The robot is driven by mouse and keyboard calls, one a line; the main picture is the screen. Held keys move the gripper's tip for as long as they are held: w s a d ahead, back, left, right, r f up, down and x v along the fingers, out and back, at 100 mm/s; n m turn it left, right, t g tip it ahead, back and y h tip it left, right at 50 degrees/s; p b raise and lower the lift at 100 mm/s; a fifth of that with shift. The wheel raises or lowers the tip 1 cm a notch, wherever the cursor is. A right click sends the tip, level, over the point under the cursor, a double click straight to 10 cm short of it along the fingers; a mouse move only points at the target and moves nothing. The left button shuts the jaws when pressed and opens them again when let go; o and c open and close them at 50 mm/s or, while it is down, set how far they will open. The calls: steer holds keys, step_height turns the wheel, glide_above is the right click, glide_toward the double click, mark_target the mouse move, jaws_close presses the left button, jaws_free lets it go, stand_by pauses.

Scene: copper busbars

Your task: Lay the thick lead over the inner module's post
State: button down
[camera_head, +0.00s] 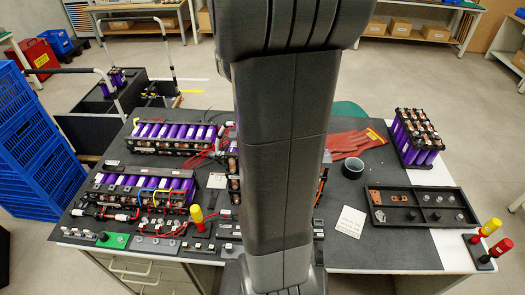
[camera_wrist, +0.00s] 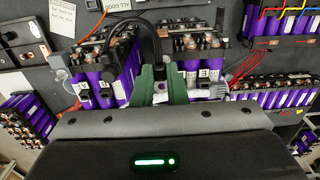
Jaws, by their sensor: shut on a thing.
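In the wrist view, the green fingers of my gripper (camera_wrist: 161,86) are shut on the end of the thick black lead (camera_wrist: 146,31). The lead arches up and over from the left module, and its gripped end is mostly hidden between the fingers. A module with purple cells (camera_wrist: 103,90) stands just left of the fingers. Another purple-celled module (camera_wrist: 207,72) stands just right, with copper and metal posts on top. I cannot tell which post is the inner module's, nor whether the lead touches one. In the head view my arm hides the gripper and this spot.
In the head view, two long purple-celled modules (camera_head: 172,146) with red wiring stand on the left of the bench.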

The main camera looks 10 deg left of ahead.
steer(key=shift+a, duration=0.3)
steer(key=shift+f, duration=0.15)
steer(key=shift+f+b, duration=0.35)
steer(key=shift+b, duration=0.7)
steer(key=shift+f+b, duration=2.15)
steer(key=shift+f, duration=0.55)
steer(key=shift+f, duration=0.3)
steer(key=c, duration=1.4)
jaws_free()
steer(key=shift+o, duration=0.2)
